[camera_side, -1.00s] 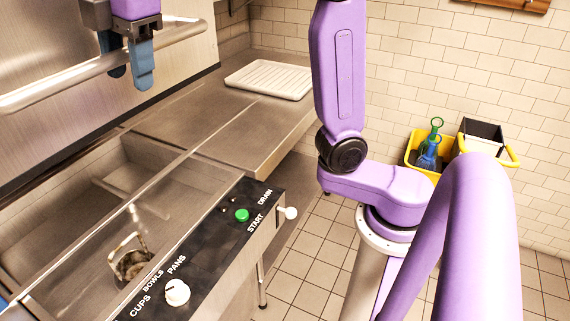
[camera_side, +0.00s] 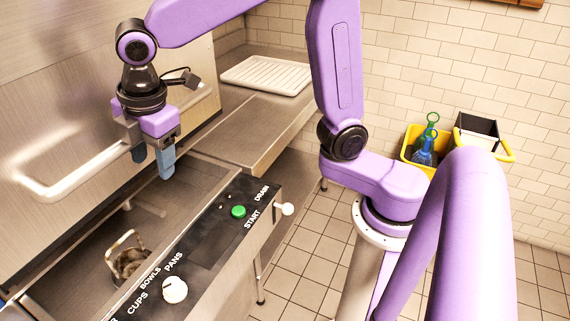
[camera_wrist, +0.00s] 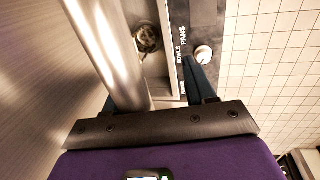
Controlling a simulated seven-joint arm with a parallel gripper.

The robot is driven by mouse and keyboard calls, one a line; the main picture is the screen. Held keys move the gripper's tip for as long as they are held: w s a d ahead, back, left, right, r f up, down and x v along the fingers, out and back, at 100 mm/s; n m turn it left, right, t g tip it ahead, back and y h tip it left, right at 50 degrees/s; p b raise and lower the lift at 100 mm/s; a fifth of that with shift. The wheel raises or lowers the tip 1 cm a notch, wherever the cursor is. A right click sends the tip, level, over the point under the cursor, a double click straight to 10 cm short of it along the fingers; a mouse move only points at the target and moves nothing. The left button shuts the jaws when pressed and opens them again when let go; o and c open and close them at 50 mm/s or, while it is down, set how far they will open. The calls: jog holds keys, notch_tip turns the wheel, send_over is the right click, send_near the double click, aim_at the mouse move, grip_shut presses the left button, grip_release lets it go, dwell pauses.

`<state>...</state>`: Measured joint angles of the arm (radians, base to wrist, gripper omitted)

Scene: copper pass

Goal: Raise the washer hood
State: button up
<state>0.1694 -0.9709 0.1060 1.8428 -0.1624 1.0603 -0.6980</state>
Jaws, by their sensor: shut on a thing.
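The washer hood (camera_side: 60,110) is a large brushed-steel panel at the left of the side view, low over the sink-like washer bay. Its handle (camera_side: 85,172) is a thick round steel bar along the hood's front. My gripper (camera_side: 152,160), with blue fingers, is at the right part of the handle, pointing down. It is shut on the handle, one finger on each side of the bar. In the wrist view the handle (camera_wrist: 108,45) runs down between my fingers, nearer the left one. The hood's upper part is out of frame.
A control panel (camera_side: 205,250) with a green button (camera_side: 238,212) and white knobs fronts the bay. A wire item (camera_side: 128,258) lies in the bay. A white ribbed rack (camera_side: 265,75) sits on the back counter. A yellow bucket (camera_side: 410,145) stands by the tiled wall.

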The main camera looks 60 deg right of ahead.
notch_tip(320, 180, down, 9)
jog(key=shift+s, duration=0.2)
jog(key=o, duration=0.5)
jog(key=s+r, duration=0.3)
jog(key=r, duration=1.4)
jog(key=shift+s+a+r, duration=0.15)
jog(key=shift+s+r, duration=0.05)
jog(key=shift+r, duration=0.1)
jog(key=s+d+f+m+g, duration=0.1)
jog(key=s+d+f+m, duration=0.1)
jog(key=s+d+f, duration=0.4)
jog(key=shift+s+d+f, duration=0.2)
jog(key=shift+s+f, duration=0.6)
jog(key=shift+s, duration=0.2)
jog(key=s+d+f, duration=0.1)
jog(key=s+d, duration=0.1)
jog(key=s+d+f+m, duration=0.1)
jog(key=s+d+f, duration=0.1)
jog(key=s+d+f+m, duration=0.1)
jog(key=s+d+f, duration=0.1)
jog(key=s, duration=0.1)
jog(key=shift+s+g, duration=0.1)
jog(key=shift+g, duration=0.3)
jog(key=c, duration=0.5)
